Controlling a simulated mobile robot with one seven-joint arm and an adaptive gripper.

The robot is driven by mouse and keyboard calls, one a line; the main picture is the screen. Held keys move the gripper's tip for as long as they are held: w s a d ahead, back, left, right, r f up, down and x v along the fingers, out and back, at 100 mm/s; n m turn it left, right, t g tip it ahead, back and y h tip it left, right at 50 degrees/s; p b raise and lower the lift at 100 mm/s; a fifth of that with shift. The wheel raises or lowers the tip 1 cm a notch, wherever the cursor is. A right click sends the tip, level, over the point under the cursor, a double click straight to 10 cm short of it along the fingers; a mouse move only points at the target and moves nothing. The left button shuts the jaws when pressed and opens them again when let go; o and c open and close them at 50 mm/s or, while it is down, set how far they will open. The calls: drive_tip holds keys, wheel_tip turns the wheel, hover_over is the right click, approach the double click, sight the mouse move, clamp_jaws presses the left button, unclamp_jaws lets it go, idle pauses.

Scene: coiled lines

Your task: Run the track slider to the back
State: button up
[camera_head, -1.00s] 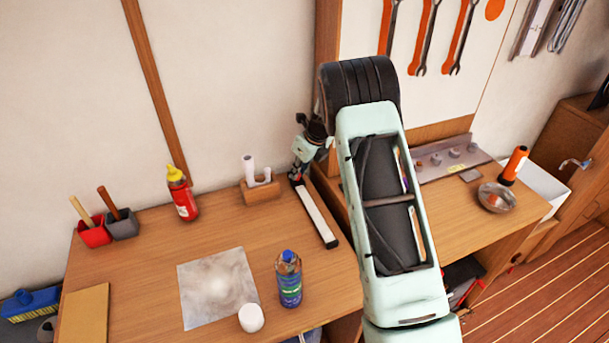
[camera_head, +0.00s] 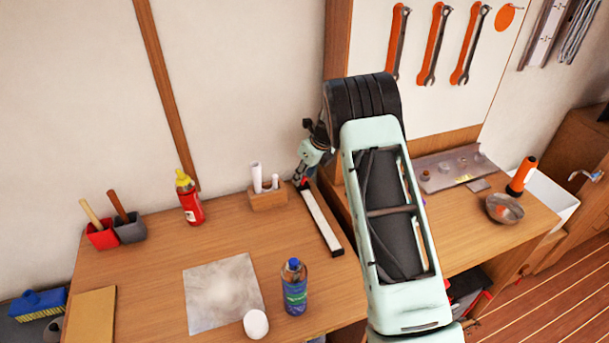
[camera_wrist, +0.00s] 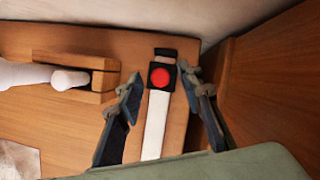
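The track is a narrow white rail (camera_head: 321,222) with dark ends, lying on the left bench near its right edge; the rail also shows in the wrist view (camera_wrist: 155,125). The slider is a black block with a round red knob (camera_wrist: 161,77), close to the rail's far, wall-side end, just short of the black end piece (camera_wrist: 165,53). My gripper (camera_head: 301,181) is low over that far end. In the wrist view my gripper (camera_wrist: 161,74) is open, with one finger on each side of the slider. Whether either finger touches it, I cannot tell.
A wooden block with white pegs (camera_head: 268,197) stands just left of the track. A wooden panel (camera_wrist: 265,90) rises close on the right.

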drive_tip(key=v, duration=1.2)
